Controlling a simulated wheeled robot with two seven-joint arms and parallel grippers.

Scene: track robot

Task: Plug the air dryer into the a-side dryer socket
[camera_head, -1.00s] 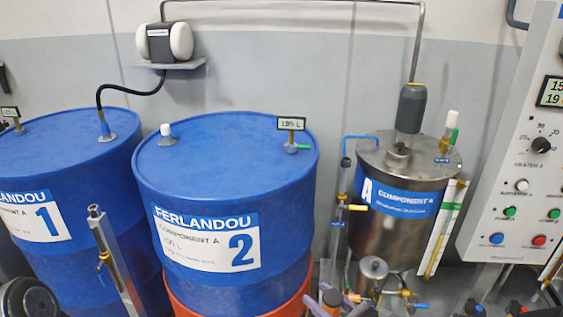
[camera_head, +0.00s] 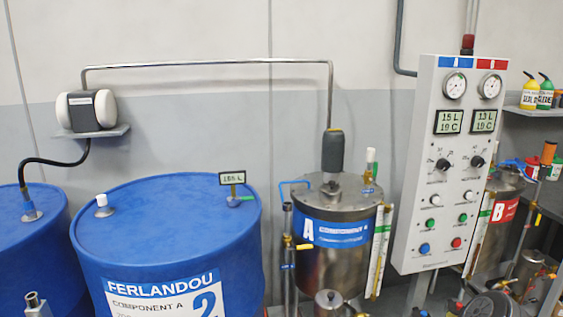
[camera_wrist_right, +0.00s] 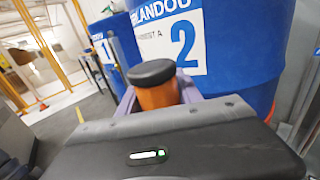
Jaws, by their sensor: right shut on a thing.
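In the right wrist view, my right gripper (camera_wrist_right: 157,100) is shut on an orange cylinder with a black cap (camera_wrist_right: 155,74), which looks like the air dryer. Its lower part is hidden behind the gripper body. Neither gripper shows in the head view. The steel component A tank (camera_head: 335,262) stands right of the middle in the head view. Its lid carries a dark grey motor (camera_head: 332,151) and a white-capped fitting (camera_head: 371,155). I cannot tell which fitting is the a-side dryer socket.
Blue drum 2 (camera_head: 165,235) stands left of the tank, with another blue drum (camera_head: 30,245) farther left. A control panel (camera_head: 440,200) stands right of the tank. Component B tank (camera_head: 493,245) is behind the panel. Thin valve pipes (camera_head: 287,255) flank tank A.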

